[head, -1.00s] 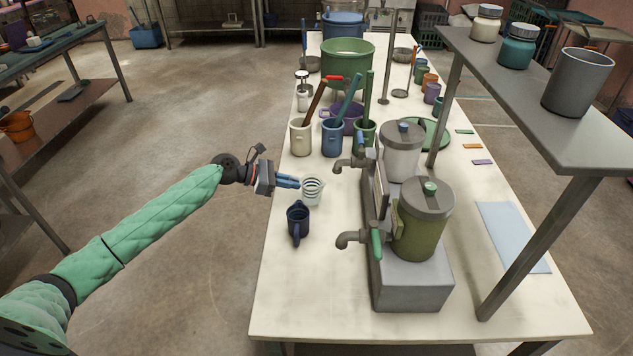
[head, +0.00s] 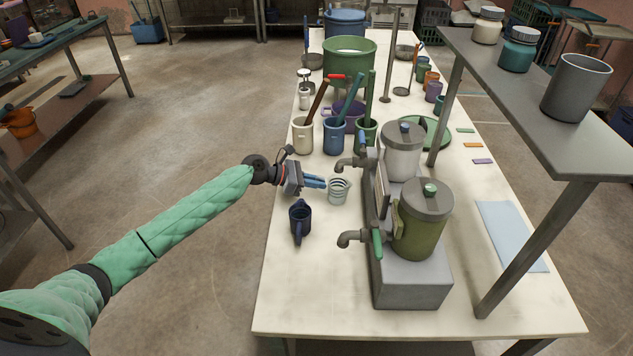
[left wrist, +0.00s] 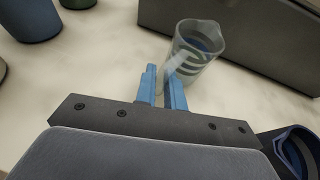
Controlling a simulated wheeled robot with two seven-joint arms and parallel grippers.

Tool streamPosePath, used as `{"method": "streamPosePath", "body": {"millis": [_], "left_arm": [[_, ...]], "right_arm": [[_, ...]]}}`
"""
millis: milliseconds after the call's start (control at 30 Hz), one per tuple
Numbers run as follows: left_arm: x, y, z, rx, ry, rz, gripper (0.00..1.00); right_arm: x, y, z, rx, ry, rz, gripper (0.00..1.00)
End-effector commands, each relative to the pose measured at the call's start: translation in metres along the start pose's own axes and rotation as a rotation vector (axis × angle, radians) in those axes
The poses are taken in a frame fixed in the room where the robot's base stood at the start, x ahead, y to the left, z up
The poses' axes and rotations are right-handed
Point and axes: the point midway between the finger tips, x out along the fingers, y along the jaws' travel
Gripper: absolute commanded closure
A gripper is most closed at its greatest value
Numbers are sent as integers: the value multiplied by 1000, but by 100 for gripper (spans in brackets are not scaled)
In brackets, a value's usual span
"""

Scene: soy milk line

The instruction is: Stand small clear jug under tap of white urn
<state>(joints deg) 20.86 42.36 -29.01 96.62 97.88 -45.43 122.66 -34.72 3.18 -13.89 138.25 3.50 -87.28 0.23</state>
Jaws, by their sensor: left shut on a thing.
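The small clear jug (head: 338,191) with dark bands is upright just below and slightly left of the tap (head: 344,163) of the white urn (head: 402,153) in the head view. My left gripper (head: 322,183) comes from the left with its blue fingers shut on the jug's near side, apparently at its handle. In the left wrist view the jug (left wrist: 198,48) is just beyond the fingertips (left wrist: 166,80). I cannot tell whether its base touches the table. My right gripper is not in view.
A dark blue mug (head: 300,220) stands close in front of my left gripper. The green urn (head: 422,220) with its tap (head: 350,238) is nearer on the same grey stand (head: 412,285). Cream (head: 302,137) and blue (head: 334,138) pots stand behind. The table's front left is clear.

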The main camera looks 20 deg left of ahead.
Motion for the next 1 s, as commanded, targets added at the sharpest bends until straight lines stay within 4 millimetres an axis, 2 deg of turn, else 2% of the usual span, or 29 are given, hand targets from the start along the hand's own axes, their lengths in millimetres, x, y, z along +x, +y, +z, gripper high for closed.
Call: {"method": "streamPosePath", "body": {"millis": [133, 167, 267, 667, 767, 1000], "left_arm": [[1, 0, -2, 0, 0, 0, 100], [1, 0, -2, 0, 0, 0, 85], [1, 0, -2, 0, 0, 0, 68], [-5, 0, -1, 0, 1, 1, 68], [-18, 1, -2, 0, 2, 2, 68], [-63, 0, -3, 1, 3, 0, 68]], "right_arm": [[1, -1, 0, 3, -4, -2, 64], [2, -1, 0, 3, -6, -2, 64], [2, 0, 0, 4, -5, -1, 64], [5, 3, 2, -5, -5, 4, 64], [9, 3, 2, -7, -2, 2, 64], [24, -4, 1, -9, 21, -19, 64]]}}
